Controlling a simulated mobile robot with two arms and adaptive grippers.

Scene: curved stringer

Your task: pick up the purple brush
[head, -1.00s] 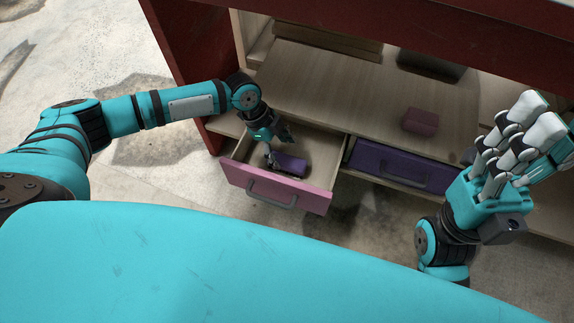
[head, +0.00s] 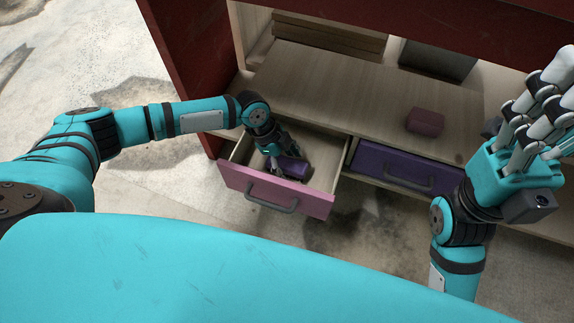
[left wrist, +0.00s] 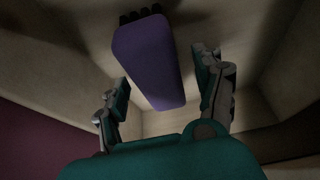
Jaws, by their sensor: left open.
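The purple brush (head: 293,167) lies inside the open pink-fronted drawer (head: 277,189), partly hidden by my left gripper. My left gripper (head: 284,160) reaches down into this drawer, right at the brush. In the left wrist view the brush (left wrist: 147,62) shows as a long purple block with dark bristles at its top end. The fingers of my left gripper (left wrist: 162,70) stand apart on either side of it, with visible gaps. My right gripper (head: 535,110) is raised at the right, away from the brush, with its fingers extended and apart.
A closed purple drawer (head: 408,170) is right of the open one. A dark pink block (head: 425,122) sits on the wooden shelf (head: 345,100). A dark box (head: 438,60) stands behind it. The red cabinet side (head: 185,75) rises close to my left arm.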

